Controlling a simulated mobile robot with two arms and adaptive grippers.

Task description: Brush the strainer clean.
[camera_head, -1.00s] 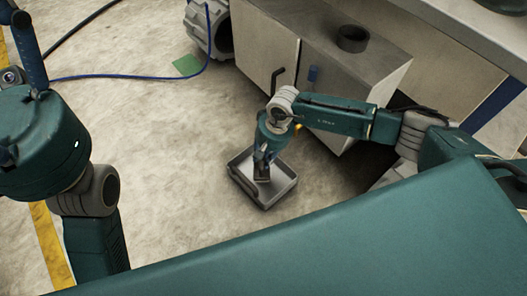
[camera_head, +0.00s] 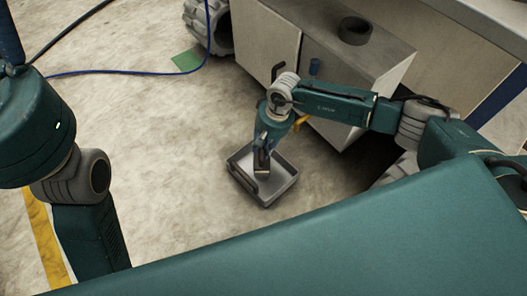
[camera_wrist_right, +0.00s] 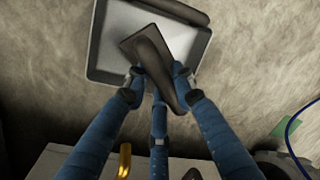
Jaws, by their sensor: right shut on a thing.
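A shallow grey rectangular tray-like thing (camera_head: 285,187), which I take to be the strainer, lies on the floor. In the right wrist view its pale inside (camera_wrist_right: 113,45) and raised rim show. My right gripper (camera_head: 262,157) is just above it, pointing down. In the right wrist view the blue fingers of my right gripper (camera_wrist_right: 158,88) are shut around the dark handle of a flat-headed tool, likely the brush (camera_wrist_right: 148,50). The tool's head is over the tray; whether it touches is unclear. A blue finger of my left gripper (camera_head: 9,35) is partly in view, cut off at the left.
A grey cabinet (camera_head: 265,40) with a dark round ring (camera_head: 354,31) on top stands behind my right arm. A blue cable (camera_head: 130,73), a green patch (camera_head: 186,62) and a ribbed grey roller (camera_head: 208,27) lie farther back. The floor left of the tray is clear.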

